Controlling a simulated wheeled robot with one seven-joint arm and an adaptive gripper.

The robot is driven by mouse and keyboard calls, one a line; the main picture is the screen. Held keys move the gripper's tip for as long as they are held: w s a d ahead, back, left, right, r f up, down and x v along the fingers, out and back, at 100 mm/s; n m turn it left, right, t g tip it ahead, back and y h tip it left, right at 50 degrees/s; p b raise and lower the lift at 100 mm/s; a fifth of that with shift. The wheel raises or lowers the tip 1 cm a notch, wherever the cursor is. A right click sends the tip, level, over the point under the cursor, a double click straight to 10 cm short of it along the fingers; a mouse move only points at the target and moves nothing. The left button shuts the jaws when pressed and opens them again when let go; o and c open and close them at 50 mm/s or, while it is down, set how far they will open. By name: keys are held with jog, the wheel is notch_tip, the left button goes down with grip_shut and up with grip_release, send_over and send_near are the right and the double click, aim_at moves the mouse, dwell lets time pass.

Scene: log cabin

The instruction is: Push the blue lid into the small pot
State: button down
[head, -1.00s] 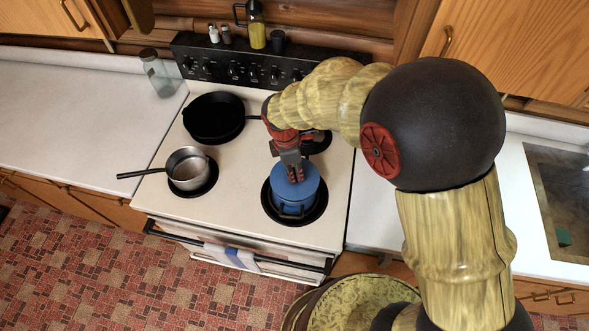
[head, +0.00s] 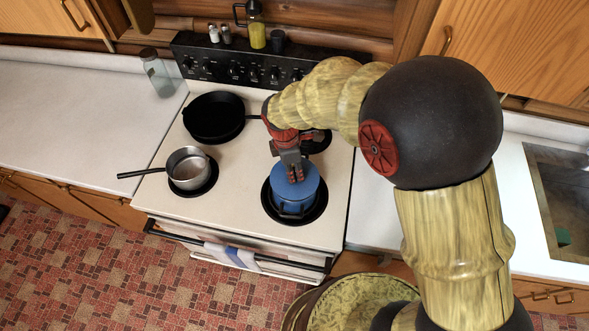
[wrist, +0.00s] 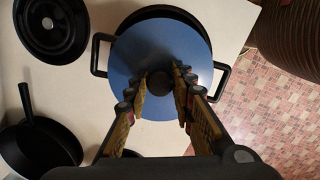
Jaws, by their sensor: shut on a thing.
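The blue lid (head: 309,185) is a round flat disc with a dark knob (wrist: 160,83). It lies over the blue pot (head: 291,208) on the front right burner. In the wrist view the lid (wrist: 165,42) covers most of the pot; part of the dark rim shows past its upper edge, and black handles (wrist: 222,80) stick out on both sides. My gripper (head: 294,174) reaches down onto the lid from above. In the wrist view its fingers (wrist: 160,80) are on both sides of the knob, shut on it. Whether the lid is fully seated is hard to tell.
A steel saucepan (head: 187,165) stands on the front left burner. A black skillet (head: 214,117) is on the back left burner. A glass jar (head: 157,74) stands on the left counter (head: 75,105). The middle of the stove top (head: 235,190) is clear.

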jog(key=shift+f+b, duration=0.35)
jog(key=shift+f, duration=0.6)
dwell(0.5)
jog(key=c, duration=1.5)
grip_release()
jog(key=shift+o, duration=0.2)
notch_tip(320, 180, up, 12)
jog(key=a, duration=0.1)
jog(key=shift+s+a, duration=0.2)
